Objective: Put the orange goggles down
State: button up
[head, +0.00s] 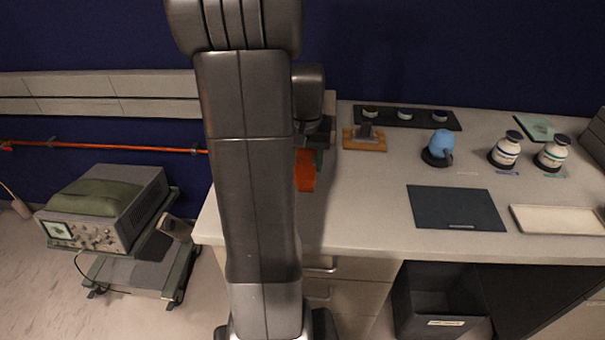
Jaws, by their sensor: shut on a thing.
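The orange goggles (305,171) show as an orange patch just right of my arm, over the left end of the bench. My gripper (308,150) is shut on them from above. My arm hides their left side and much of my gripper. I cannot tell whether the goggles touch the bench top (370,190) or hang just above it.
A wooden block with a dark object (365,138) lies right of my gripper. Behind is a black tray with small dishes (405,117). Farther right are a blue item (441,144), two white bottles (506,151), a dark mat (455,208) and a pale tray (560,219). The bench front-left is clear.

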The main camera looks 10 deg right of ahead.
aim_at(306, 160)
jog(key=shift+f, duration=2)
jog(key=shift+f, duration=0.15)
jog(key=o, duration=1)
jog(key=shift+c, duration=0.2)
notch_tip(306, 160, up, 12)
jog(key=shift+r, duration=0.2)
jog(key=shift+f, duration=0.1)
jog(key=shift+f, duration=4.35)
